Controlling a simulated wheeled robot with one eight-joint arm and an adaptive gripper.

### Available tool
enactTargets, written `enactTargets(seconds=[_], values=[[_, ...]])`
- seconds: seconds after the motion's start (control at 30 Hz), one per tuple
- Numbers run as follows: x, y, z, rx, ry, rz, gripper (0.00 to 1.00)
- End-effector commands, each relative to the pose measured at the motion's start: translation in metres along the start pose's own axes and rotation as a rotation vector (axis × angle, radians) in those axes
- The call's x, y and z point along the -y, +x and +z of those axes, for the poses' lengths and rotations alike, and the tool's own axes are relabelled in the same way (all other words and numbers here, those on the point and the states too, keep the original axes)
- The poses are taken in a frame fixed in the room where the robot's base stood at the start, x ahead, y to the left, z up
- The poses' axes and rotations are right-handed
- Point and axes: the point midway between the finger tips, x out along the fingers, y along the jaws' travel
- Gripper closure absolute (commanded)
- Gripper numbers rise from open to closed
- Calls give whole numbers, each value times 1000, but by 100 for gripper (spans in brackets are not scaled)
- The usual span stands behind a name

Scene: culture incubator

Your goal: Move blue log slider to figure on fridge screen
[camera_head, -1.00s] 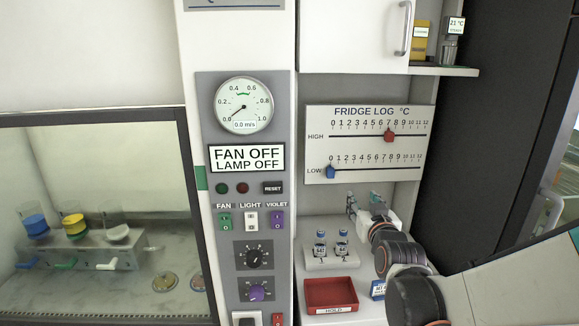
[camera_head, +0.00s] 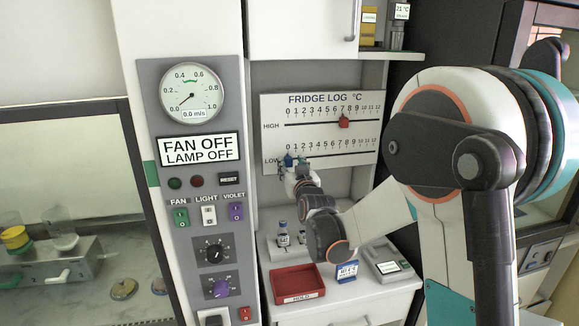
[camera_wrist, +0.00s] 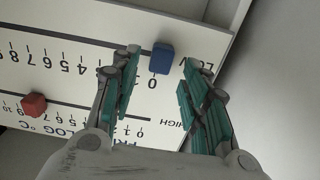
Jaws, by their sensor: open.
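The blue slider (camera_head: 288,160) sits at the 0 end of the LOW line on the white fridge log board (camera_head: 277,105). The red slider (camera_head: 344,121) is between about 7 and 8 on the HIGH line. My gripper (camera_head: 297,172) is at the board, close to the blue slider. In the wrist view, the blue slider (camera_wrist: 162,57) shows between the open fingertips of my gripper (camera_wrist: 161,72), with gaps on both sides. A small blue-edged display (camera_head: 347,271) stands on the counter below; its figure is too small to read surely.
A red tray (camera_head: 296,281) marked HOLD and a vial (camera_head: 283,234) in a rack are on the counter below the board. A grey device (camera_head: 387,262) is to their right. The control panel (camera_head: 205,275) stands left of the board, and a shelf is above.

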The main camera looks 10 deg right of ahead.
Motion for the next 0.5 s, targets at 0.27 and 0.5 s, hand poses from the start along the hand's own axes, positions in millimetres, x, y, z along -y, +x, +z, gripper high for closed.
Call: enactTargets(seconds=[0.27, 0.5], values=[[0, 26, 0, 0, 0, 0, 58], [0, 28, 0, 0, 0, 0, 58]])
